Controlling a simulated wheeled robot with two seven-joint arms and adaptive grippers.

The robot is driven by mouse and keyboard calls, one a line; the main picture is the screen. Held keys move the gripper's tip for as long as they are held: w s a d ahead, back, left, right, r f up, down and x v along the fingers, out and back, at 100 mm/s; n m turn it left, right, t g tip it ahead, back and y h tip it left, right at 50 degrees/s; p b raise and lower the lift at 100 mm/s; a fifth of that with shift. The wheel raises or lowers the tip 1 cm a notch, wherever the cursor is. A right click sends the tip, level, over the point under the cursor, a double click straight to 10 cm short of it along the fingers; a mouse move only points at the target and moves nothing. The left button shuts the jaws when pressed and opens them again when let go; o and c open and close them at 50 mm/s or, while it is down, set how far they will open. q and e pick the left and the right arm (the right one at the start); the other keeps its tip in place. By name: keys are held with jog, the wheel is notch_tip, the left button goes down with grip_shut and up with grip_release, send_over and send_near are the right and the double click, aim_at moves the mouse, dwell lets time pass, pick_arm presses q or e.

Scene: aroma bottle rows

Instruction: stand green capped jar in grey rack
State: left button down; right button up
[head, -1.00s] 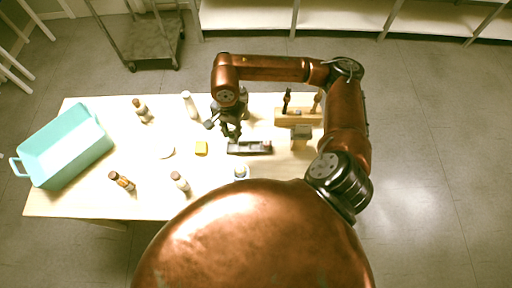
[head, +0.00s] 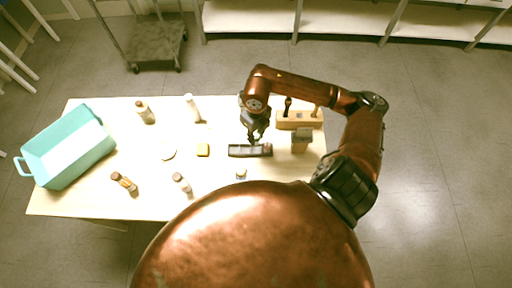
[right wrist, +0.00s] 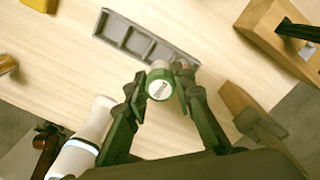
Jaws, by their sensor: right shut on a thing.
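The grey rack (head: 238,151) lies on the table in the head view, below my right gripper (head: 255,138). Its open compartments show in the right wrist view (right wrist: 133,40). My right gripper (right wrist: 160,92) is shut on the green capped jar (right wrist: 159,88), which shows a pale lettered round face and a green rim. The jar overlaps the near end of the rack in the wrist view; I cannot tell whether it is above or inside a compartment. In the head view the gripper hides most of the jar. My left gripper is not in view.
A teal bin (head: 66,150) stands at the table's left end.

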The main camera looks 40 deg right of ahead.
jog(key=shift+f, duration=3.9)
jog(key=o, duration=0.6)
jog(key=shift+f, duration=0.2)
jog(key=shift+c, duration=0.2)
jog(key=o, duration=0.5)
jog(key=shift+c, duration=0.2)
jog(key=shift+r, duration=0.1)
